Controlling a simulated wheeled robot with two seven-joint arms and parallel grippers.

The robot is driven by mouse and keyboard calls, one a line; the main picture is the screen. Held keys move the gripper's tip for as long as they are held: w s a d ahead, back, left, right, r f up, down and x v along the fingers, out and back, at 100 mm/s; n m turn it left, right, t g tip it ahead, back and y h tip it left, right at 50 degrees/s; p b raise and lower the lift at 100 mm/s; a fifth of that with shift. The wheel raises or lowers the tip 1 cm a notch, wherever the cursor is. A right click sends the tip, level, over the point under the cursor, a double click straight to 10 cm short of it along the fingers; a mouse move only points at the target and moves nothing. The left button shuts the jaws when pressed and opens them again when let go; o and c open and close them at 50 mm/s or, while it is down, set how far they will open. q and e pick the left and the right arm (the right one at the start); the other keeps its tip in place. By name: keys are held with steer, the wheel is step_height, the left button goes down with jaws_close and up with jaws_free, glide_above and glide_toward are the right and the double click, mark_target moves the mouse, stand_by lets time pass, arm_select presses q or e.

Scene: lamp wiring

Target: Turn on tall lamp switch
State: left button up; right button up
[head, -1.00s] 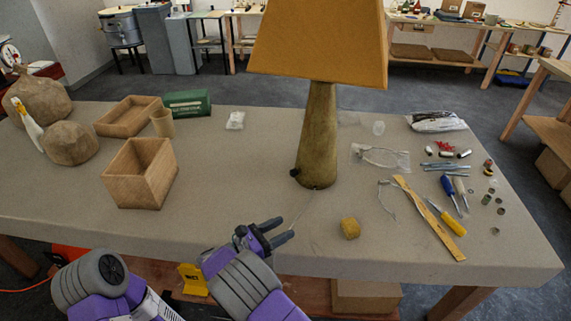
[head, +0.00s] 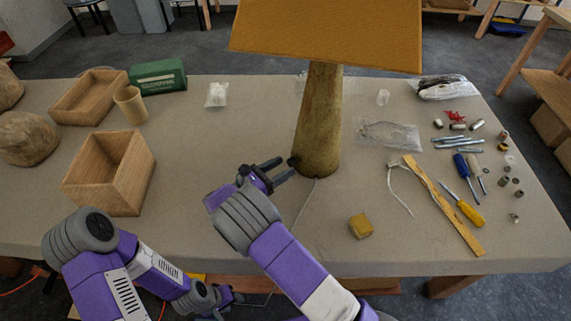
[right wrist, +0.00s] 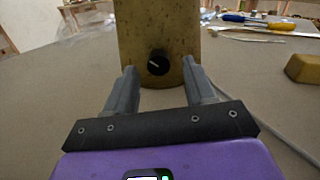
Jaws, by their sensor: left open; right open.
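The tall lamp has a yellow-brown shade (head: 325,35) and a tapered, mottled wooden base (head: 320,120) standing upright on the table. Its switch is a small round black knob with a light mark, low on the base; it shows in the right wrist view (right wrist: 158,62) and at the base's left edge in the head view (head: 292,162). My right gripper (head: 281,171) is open and empty, its fingers pointing at the knob. In the right wrist view the knob lies between the fingertips (right wrist: 160,75), and contact is unclear. My left gripper (head: 232,299) is low, at the table's front edge, partly hidden.
A pale cord (head: 306,203) runs from the lamp base towards the front edge. A yellow block (head: 361,226) lies to the right. A wooden ruler (head: 440,200), screwdrivers and small parts lie further right. An open wooden box (head: 110,175) stands left.

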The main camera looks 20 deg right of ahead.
mark_target(292, 161)
steer(key=shift+x, duration=1.25)
steer(key=shift+w, duration=0.1)
jaws_close()
